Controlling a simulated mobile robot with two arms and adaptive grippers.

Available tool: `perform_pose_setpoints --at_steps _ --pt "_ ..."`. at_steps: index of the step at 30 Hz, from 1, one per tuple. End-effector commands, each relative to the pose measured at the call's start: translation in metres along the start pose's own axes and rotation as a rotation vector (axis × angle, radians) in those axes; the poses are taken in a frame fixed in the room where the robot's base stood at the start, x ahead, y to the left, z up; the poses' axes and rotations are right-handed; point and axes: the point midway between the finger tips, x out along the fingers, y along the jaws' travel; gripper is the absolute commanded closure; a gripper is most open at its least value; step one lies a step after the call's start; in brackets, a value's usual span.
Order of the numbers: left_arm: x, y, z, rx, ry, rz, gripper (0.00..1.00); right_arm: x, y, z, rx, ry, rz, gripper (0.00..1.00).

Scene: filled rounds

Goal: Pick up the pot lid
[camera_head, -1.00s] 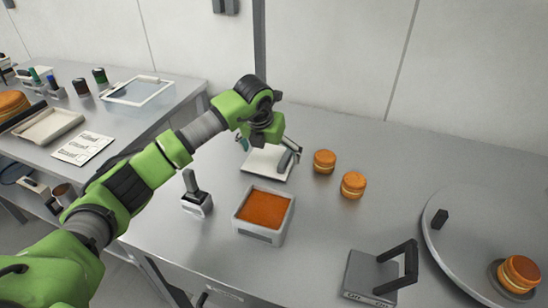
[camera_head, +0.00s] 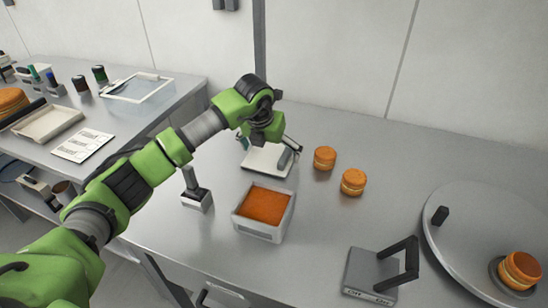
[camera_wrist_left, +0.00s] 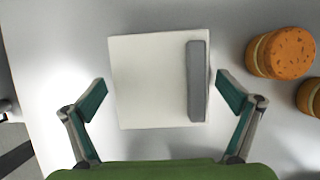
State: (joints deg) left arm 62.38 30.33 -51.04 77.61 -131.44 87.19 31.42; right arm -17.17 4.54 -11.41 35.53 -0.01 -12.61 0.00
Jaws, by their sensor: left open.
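The pot lid appears to be the flat white square plate (camera_head: 262,162) with a grey bar along one side, lying on the steel table. In the left wrist view the plate (camera_wrist_left: 150,80) is in full sight, with its grey bar (camera_wrist_left: 197,82) near the right edge. My left gripper (camera_head: 268,143) is over it, pointing down. In the wrist view its open fingers (camera_wrist_left: 161,84) are on either side of the plate, with nothing between them held. A white square pot (camera_head: 262,231) with orange filling stands in front of the plate. My right gripper is not in view.
Two filled orange rounds (camera_head: 325,158) (camera_head: 353,182) sit right of the plate. A grey-handled tool (camera_head: 197,199) stands left of the pot. A grey block with a dark handle (camera_head: 372,275) and a round plate (camera_head: 465,250) are at the right. A wall runs behind the table.

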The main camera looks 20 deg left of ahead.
Motion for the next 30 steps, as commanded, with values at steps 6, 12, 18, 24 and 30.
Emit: perform_pose_setpoints --at_steps 6,12,18,24,30 --pt "0.0 0.0 0.0 0.0 0.0 0.0 0.29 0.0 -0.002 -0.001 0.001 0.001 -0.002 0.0" --pt "0.0 0.0 0.0 0.0 0.0 0.0 0.29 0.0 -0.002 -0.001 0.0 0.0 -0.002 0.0" --pt "-0.001 0.0 0.001 0.0 0.0 0.0 0.29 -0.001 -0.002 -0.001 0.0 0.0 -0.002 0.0" --pt "-0.012 0.0 0.006 0.0 -0.004 -0.002 0.29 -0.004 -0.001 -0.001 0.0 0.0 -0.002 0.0" --pt "-0.051 -0.001 0.009 0.004 -0.007 -0.001 0.29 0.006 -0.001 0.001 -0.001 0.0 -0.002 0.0"
